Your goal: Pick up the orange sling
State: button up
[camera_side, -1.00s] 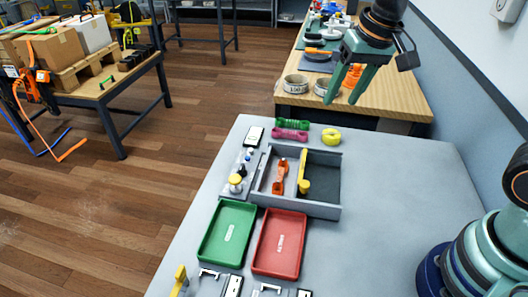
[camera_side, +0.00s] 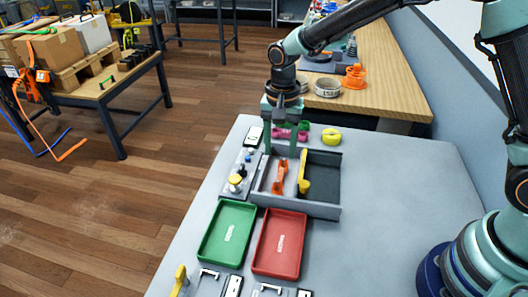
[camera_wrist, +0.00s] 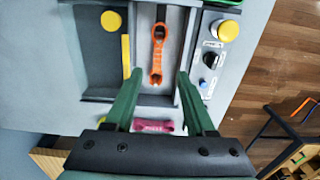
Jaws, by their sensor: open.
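The orange sling (camera_side: 280,176) lies in the left compartment of the grey tray (camera_side: 318,211). It also shows in the wrist view (camera_wrist: 158,50), lengthwise in the compartment, beyond my fingertips and roughly between their lines. My gripper (camera_side: 281,151) is over the far end of that compartment, pointing down.
A yellow knobbed divider (camera_side: 304,175) stands right of the sling. A control panel (camera_side: 238,177) with a yellow button is left of the tray. A pink sling (camera_wrist: 152,126) lies behind the tray. Green (camera_side: 204,257) and red (camera_side: 257,262) trays sit in front.

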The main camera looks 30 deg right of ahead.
aim_at(280, 175)
jog(key=f, duration=0.8)
jog(key=shift+s+d+f, duration=0.1)
jog(key=shift+s, duration=0.1)
grip_shut()
